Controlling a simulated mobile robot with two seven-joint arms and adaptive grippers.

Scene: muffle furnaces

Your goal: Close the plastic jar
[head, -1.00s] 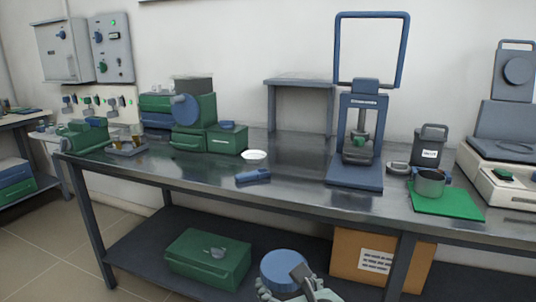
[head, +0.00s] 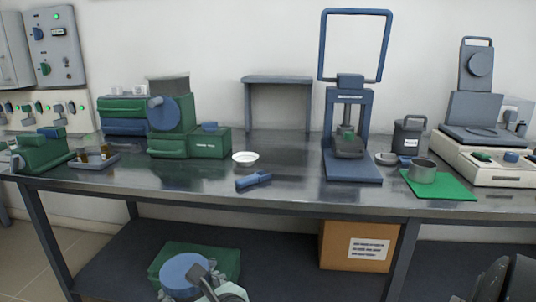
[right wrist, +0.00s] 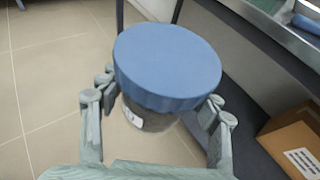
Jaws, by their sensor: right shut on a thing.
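The plastic jar (right wrist: 150,120) has a wide blue lid (right wrist: 168,62) on top and a grey, see-through body with a white label. My right gripper (right wrist: 158,108) is shut around the jar's body, one finger on each side, below the lid. In the head view the blue lid (head: 184,273) shows at the bottom, in front of the lower shelf, with the right gripper (head: 192,288) beside it. The lid sits over the jar's mouth; I cannot tell if it is tight. My left gripper is not recognisable in either view.
The steel bench (head: 300,192) bears a white dish (head: 245,158), a blue handled tool (head: 253,180), a blue press (head: 352,175), a metal pot (head: 422,172) on a green mat (head: 455,188) and a scale (head: 500,168). A green case (head: 225,258) and cardboard box (head: 340,245) are below.

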